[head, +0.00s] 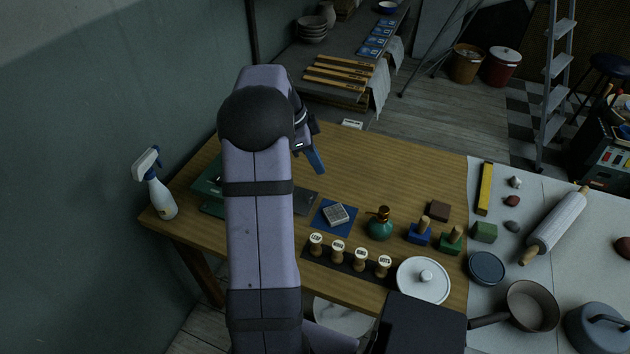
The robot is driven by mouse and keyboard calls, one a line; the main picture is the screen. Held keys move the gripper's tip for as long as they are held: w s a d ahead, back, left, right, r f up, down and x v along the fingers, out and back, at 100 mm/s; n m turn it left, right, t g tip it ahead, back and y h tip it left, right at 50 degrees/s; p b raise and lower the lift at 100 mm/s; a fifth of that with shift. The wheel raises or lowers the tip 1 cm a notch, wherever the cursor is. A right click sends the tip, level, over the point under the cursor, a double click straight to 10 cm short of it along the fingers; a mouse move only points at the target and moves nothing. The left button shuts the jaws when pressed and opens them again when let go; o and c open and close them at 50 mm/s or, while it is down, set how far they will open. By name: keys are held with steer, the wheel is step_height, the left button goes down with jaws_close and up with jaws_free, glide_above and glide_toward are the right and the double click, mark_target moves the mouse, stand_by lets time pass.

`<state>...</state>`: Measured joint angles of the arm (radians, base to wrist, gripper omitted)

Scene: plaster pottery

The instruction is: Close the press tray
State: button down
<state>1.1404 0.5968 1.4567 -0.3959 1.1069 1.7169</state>
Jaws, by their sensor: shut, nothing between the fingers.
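A dark green press (207,180) stands at the left end of the wooden table, largely hidden behind my arm. A flat grey plate (306,202) shows just right of my arm at about the same depth. It may be the press tray, but I cannot tell whether it joins the press or how far out it is. My gripper (317,162) is above the table's far left part, right of the press, with its blue fingers shut and empty. It looks apart from the press and the plate.
A spray bottle (157,186) stands at the left table edge. The table's far middle is clear.

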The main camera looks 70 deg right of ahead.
steer(key=p, duration=0.2)
glide_above(314, 202)
steer(key=s+d, duration=0.2)
steer(key=s, duration=0.2)
steer(key=f, duration=0.8)
steer(key=shift+w+a+f, duration=0.15)
steer(key=shift+w+f, duration=0.1)
steer(key=shift+w+a+f+p, duration=0.25)
steer(key=shift+w+f+p, duration=0.05)
steer(key=shift+w, duration=0.25)
steer(key=shift+w+a+f+p, duration=0.25)
steer(key=shift+w, duration=0.25)
steer(key=shift+w+a+f, duration=0.2)
steer(key=shift+w+a, duration=0.15)
steer(key=shift+w, duration=0.3)
steer(key=w+b, duration=0.3)
steer(key=w, duration=0.9)
steer(key=shift+w+f, duration=0.1)
steer(key=shift+w, duration=0.55)
steer(key=shift+d, duration=0.1)
